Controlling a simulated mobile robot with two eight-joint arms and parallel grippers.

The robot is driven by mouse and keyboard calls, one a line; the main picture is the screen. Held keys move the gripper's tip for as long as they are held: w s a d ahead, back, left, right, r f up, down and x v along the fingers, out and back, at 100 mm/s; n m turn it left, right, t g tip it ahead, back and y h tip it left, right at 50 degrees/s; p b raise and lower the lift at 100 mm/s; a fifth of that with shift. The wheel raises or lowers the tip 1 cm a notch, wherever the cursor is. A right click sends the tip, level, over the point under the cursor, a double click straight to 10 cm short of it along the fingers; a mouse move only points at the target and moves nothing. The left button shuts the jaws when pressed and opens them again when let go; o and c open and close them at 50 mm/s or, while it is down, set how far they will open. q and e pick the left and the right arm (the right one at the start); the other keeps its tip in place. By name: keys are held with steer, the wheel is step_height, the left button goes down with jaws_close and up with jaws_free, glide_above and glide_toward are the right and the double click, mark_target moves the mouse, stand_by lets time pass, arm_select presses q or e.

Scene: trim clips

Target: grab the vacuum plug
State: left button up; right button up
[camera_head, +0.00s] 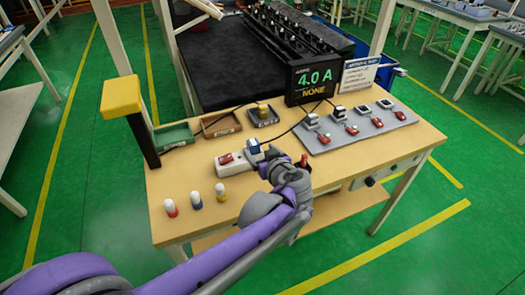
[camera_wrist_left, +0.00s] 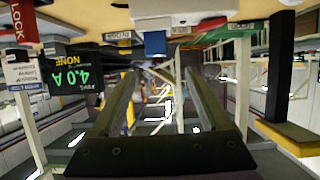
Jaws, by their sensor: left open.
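A white power strip (camera_head: 232,162) with a red switch lies on the wooden table. A blue-and-white plug (camera_head: 254,147) sits at its right end; I cannot read any label that marks it as the vacuum plug. My left gripper (camera_head: 263,156) is open, right beside this plug, and its fingers partly hide it. In the left wrist view, which is upside down, the blue plug body (camera_wrist_left: 155,42) shows against the white strip (camera_wrist_left: 190,9), just beyond the space between the open fingertips (camera_wrist_left: 161,72). I see nothing held. My right gripper is not in view.
Green, brown and grey trays (camera_head: 221,124) line the back. A grey board (camera_head: 355,130) with several red switches lies right. A display (camera_head: 316,78) reads 4.0 A, NONE. A yellow-capped post (camera_head: 122,97) rises at the left corner.

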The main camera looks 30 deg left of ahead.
mark_target(253, 142)
arm_select(q)
steer(key=x, duration=0.4)
steer(key=shift+a+f, duration=0.1)
steer(key=shift+d+x, duration=0.15)
steer(key=shift+x, duration=1.25)
steer(key=shift+d+x, duration=0.15)
steer(key=shift+x, duration=1.25)
steer(key=shift+w+f, duration=0.15)
steer(key=shift+f, duration=0.05)
jaws_close()
